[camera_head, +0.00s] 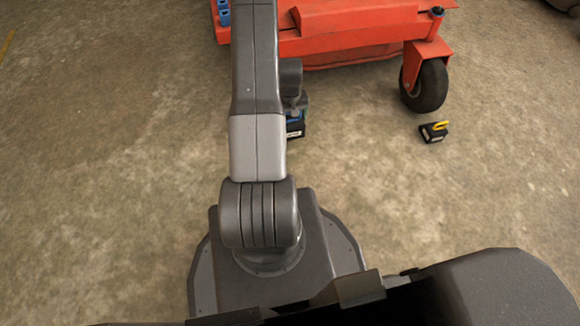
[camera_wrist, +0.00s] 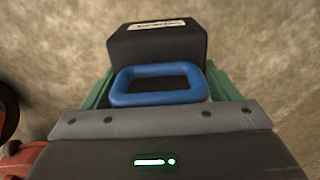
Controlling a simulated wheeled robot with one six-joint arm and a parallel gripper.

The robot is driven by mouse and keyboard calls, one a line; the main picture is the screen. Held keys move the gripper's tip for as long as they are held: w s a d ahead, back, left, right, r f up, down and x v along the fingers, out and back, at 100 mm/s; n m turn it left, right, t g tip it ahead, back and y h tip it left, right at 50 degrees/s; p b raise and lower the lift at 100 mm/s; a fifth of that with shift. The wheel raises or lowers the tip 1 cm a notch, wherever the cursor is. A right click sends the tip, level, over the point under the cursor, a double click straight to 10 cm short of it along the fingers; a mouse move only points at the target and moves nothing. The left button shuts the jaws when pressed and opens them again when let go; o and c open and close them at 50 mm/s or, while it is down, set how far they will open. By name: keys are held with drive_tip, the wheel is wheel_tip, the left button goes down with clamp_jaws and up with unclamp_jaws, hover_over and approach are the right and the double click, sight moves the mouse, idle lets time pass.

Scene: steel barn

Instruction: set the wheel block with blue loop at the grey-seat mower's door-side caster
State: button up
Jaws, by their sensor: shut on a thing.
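The wheel block with blue loop (camera_wrist: 158,45) is black with a pale label, and its blue loop (camera_wrist: 158,84) faces the wrist camera. My gripper (camera_wrist: 160,92) is shut on it, with green fingers on both sides. In the head view the block (camera_head: 296,129) shows only partly behind my arm, left of the caster. The orange-red mower (camera_head: 345,22) stands at the top, and its seat is out of view. One black caster wheel (camera_head: 426,86) shows at its right front corner. I cannot tell whether the block touches the floor.
A second black block with a yellow loop (camera_head: 434,131) lies on the floor just in front of the caster. A blue item (camera_head: 224,12) is on the mower's left side. Bare concrete floor (camera_head: 110,130) is clear at left and right.

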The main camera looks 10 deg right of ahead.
wheel_tip(320, 180, down, 28)
drive_tip(key=b, duration=0.8)
drive_tip(key=shift+r+b, duration=0.25)
drive_tip(key=shift+b, duration=0.05)
drive_tip(key=shift+f, duration=0.1)
drive_tip(key=o, duration=1.2)
drive_tip(key=shift+o, duration=0.2)
wheel_tip(320, 180, up, 12)
drive_tip(key=p, duration=0.4)
drive_tip(key=shift+p, duration=0.35)
